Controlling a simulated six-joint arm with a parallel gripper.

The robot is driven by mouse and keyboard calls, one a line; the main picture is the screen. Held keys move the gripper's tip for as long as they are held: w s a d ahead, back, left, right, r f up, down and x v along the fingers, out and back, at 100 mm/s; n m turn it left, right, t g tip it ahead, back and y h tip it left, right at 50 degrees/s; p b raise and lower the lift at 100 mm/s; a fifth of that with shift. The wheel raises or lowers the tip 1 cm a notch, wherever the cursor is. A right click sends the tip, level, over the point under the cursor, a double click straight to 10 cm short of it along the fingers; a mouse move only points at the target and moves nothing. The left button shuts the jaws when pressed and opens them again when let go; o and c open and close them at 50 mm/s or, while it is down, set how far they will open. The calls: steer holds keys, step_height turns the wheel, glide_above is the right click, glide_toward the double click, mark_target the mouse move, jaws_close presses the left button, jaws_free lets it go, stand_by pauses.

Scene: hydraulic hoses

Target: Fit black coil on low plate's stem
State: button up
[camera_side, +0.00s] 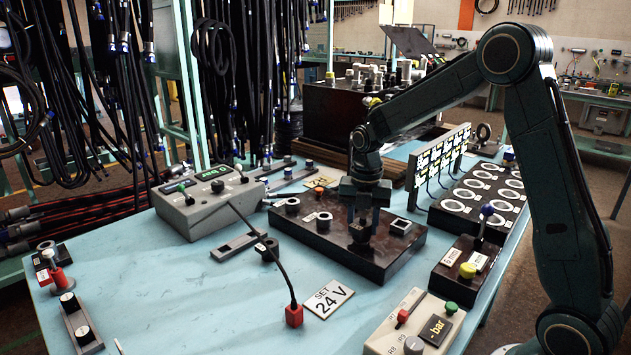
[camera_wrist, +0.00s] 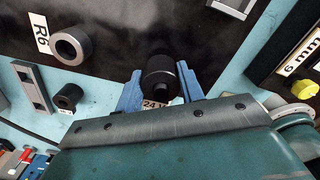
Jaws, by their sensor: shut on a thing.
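My gripper (camera_side: 362,212) points down over the dark brown block (camera_side: 385,255) in the middle of the table. Its blue fingers (camera_wrist: 160,82) are shut on a black coil (camera_wrist: 158,66), a short cylinder with a "24 V" label at its near side. The held coil also shows below the fingers in the side view (camera_side: 360,232), at or just above the block's top. I cannot tell whether it touches, and any stem beneath it is hidden. A low grey plate (camera_side: 228,250) lies left of the block, with a black ring-like part (camera_side: 266,249) by its end.
A "SET 24 V" card (camera_side: 328,298) lies in front.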

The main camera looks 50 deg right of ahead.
steer(key=shift+f, duration=0.3)
steer(key=o, duration=1.2)
steer(key=shift+r, duration=0.1)
step_height(320, 180, up, 14)
steer(key=shift+f, duration=0.2)
